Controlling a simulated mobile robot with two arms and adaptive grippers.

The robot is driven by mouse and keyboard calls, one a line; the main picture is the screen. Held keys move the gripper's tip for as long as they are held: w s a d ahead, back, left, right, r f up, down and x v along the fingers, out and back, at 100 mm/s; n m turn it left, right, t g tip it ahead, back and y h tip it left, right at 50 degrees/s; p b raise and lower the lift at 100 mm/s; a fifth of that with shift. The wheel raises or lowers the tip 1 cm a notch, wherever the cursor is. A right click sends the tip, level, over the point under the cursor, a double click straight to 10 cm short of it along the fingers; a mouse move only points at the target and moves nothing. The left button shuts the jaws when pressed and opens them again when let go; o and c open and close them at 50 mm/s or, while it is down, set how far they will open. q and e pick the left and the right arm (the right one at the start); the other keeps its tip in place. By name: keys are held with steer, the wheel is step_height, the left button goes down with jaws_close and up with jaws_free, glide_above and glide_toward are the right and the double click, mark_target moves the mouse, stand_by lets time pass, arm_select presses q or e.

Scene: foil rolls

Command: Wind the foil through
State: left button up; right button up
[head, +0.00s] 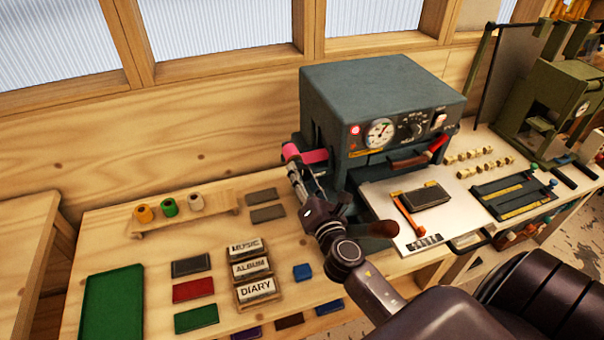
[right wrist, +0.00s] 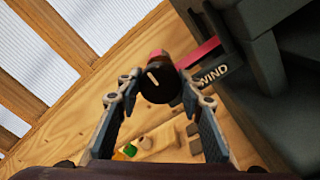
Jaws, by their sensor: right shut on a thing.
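The dark grey foil machine (head: 375,100) stands at the back of the bench. A pink foil strip (head: 313,156) shows at its left side, and a pink part also shows in the right wrist view (right wrist: 200,52). A dark round knob (right wrist: 158,84) with a white line sits beside the label WIND (right wrist: 211,80). My right gripper (head: 291,163) is at the machine's left side, its fingers closed on the two sides of the knob. The gripper partly hides the knob in the head view. My left gripper is not in view.
A wooden rack (head: 185,222) holds orange, green and pale rolls. Coloured covers and wooden blocks marked MUSIC, ALBUM and DIARY (head: 256,290) lie in front. A red-handled lever (head: 437,145) and a white plate (head: 385,215) are at the machine's front. A green machine (head: 550,105) stands right.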

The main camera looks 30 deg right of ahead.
steer(key=shift+n, duration=1)
steer(key=o, duration=1.2)
steer(key=v, duration=1.2)
